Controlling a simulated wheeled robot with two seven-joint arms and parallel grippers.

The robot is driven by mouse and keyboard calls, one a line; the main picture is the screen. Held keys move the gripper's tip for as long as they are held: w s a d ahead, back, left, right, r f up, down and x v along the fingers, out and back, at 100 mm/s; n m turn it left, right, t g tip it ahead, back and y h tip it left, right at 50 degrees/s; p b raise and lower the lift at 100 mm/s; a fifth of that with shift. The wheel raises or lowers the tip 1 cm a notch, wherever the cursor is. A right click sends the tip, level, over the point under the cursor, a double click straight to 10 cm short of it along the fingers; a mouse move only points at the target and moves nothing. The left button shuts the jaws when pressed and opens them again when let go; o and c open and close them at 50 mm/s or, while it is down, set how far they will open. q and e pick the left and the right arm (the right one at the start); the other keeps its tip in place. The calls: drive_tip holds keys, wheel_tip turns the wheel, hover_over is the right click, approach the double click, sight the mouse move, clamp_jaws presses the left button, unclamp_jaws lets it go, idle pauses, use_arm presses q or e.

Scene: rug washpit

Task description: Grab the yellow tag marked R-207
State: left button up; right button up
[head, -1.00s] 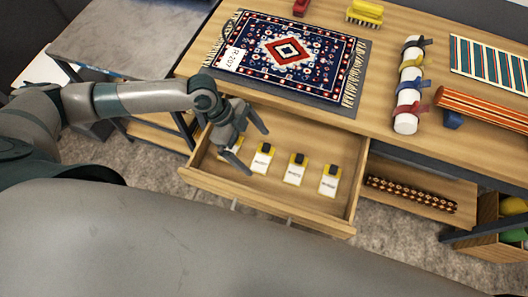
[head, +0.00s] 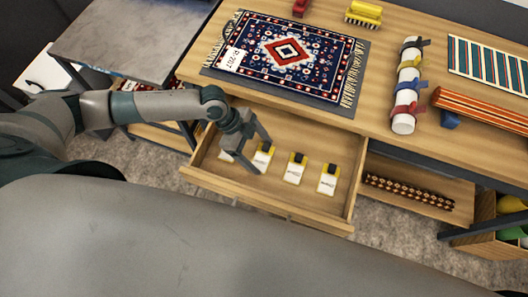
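An open wooden drawer (head: 205,170) under the bench holds a row of several yellow-edged tags with white labels and dark clips. One tag (head: 227,154) is at the left, partly hidden by my gripper. Another tag (head: 263,158) is beside it, also partly covered. Further right are a third tag (head: 294,169) and a tag at the right end (head: 328,180). Their print is too small to read. My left gripper (head: 262,158) is open, fingers pointing down over the two left tags; I see nothing held. My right gripper is not in view.
A dark blue patterned rug (head: 287,52) with a white R-207 label (head: 233,60) lies on the bench above the drawer. A white roll with coloured straps (head: 404,123), an orange striped roll (head: 480,108) and a yellow brush (head: 364,13) are also on the bench.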

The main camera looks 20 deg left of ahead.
sight(262, 159)
use_arm(q)
drive_tip(key=shift+c, duration=1)
drive_tip(key=shift+r+b, duration=0.3)
drive_tip(key=shift+r, duration=0.25)
drive_tip(key=r, duration=0.1)
drive_tip(key=d+r+b, duration=0.1)
drive_tip(key=r, duration=0.1)
drive_tip(key=shift+s+r, duration=0.15)
drive_tip(key=s+d+r+b, duration=0.2)
drive_tip(key=s+d+r, duration=0.2)
drive_tip(key=d, duration=0.5)
wheel_tip(262, 159, up, 3)
drive_tip(key=shift+s+d+f, duration=0.2)
drive_tip(key=shift+s+d, duration=0.1)
drive_tip(key=shift+s, duration=0.05)
